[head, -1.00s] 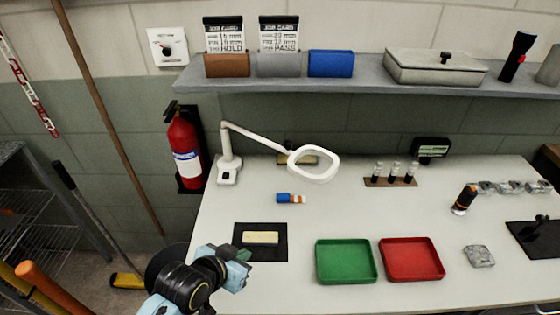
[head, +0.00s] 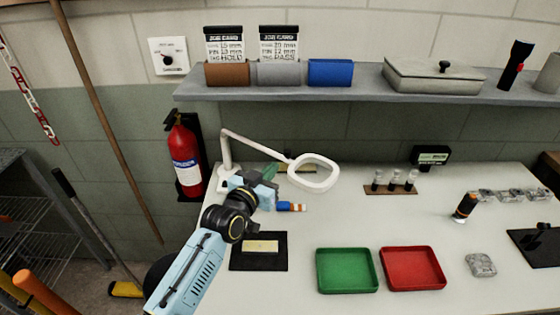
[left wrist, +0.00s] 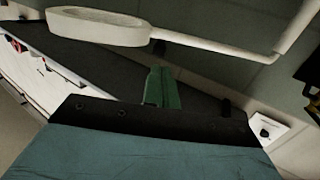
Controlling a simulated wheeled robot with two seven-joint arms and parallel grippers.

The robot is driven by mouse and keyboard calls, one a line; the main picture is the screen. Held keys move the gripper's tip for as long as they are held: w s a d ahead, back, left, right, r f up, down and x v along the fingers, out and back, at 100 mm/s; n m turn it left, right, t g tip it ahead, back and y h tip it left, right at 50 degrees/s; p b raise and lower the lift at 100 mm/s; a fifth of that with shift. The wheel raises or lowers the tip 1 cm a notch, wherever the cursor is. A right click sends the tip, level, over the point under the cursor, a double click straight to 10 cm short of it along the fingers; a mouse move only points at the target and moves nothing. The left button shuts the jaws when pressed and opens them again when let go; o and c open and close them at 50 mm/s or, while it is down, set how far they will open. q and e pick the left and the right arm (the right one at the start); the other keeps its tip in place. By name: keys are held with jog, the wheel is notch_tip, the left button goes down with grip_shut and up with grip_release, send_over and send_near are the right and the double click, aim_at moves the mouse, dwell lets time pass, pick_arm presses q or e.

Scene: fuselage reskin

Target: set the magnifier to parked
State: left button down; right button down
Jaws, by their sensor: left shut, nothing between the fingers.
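The magnifier is a white swing-arm lamp at the back left of the white bench. Its ring head (head: 333,184) hangs over the bench, right of its post. In the left wrist view the head (left wrist: 100,28) and its arm cross the top. My left gripper (head: 270,173) has green fingertips, shut and empty. It is near the magnifier's arm, left of the ring head; I cannot tell whether it touches. In the left wrist view the shut fingertips (left wrist: 160,88) point toward the area below the arm. My right gripper is not in view.
A blue and orange cylinder (head: 290,207) lies just right of my gripper. A black mat (head: 240,262), green tray (head: 346,270) and red tray (head: 412,269) are in front. A vial rack (head: 390,190) stands right. A fire extinguisher (head: 184,155) and a shelf (head: 370,80) flank the wall.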

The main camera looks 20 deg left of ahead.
aim_at(286, 154)
pick_arm(q)
jog(key=shift+x, duration=2.65)
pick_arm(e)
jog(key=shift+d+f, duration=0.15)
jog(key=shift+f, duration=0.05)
